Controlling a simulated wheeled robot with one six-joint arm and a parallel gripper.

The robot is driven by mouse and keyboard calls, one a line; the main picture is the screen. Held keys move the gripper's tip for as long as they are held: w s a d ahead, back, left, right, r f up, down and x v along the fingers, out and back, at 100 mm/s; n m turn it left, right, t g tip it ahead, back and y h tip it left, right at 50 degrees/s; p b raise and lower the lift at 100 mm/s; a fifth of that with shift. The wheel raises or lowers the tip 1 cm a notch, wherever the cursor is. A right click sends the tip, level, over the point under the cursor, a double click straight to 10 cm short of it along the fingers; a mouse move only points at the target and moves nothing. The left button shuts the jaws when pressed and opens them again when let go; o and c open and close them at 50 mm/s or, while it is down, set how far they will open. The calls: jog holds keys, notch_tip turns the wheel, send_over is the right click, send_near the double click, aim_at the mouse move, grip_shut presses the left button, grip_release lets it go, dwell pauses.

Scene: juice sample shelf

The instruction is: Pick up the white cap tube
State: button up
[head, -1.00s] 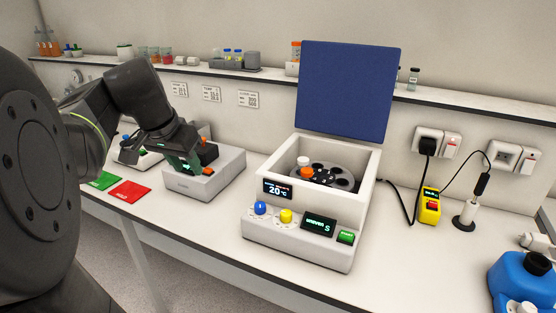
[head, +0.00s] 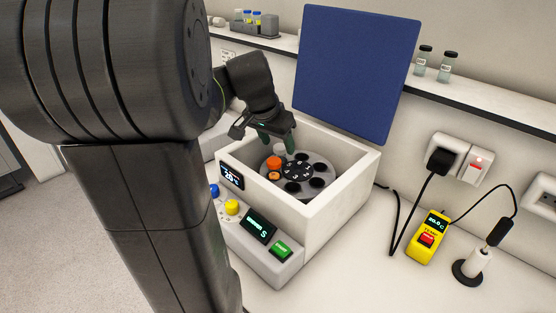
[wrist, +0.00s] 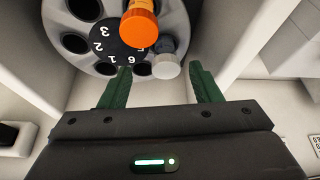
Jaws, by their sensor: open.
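The white cap tube (wrist: 166,66) stands in the rotor (head: 298,172) of the open centrifuge. In the wrist view its pale cap shows between and a little beyond my fingertips, with gaps on both sides. In the head view its cap (head: 281,148) is partly hidden by my fingers. My gripper (head: 277,138) is open and empty, its green fingers pointing down into the centrifuge chamber. It also shows in the wrist view (wrist: 161,74). An orange cap tube (wrist: 140,28) stands in the rotor close beside the white one; its cap also shows in the head view (head: 274,162).
The chamber's white walls (head: 345,180) surround the rotor, and the blue lid (head: 352,65) stands open behind. A shelf with two small vials (head: 432,63) runs along the wall. A yellow meter (head: 427,238) and a probe stand (head: 473,266) are at right.

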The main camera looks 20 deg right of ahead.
aim_at(279, 147)
jog(key=shift+w+p+x, duration=0.15)
jog(key=shift+w+x, duration=0.1)
jog(key=shift+x, duration=1.05)
jog(key=shift+w+p+x, duration=0.15)
jog(key=shift+w+x, duration=0.05)
jog(key=shift+x, duration=1.05)
jog(key=shift+r, duration=0.1)
jog(key=c, duration=1.1)
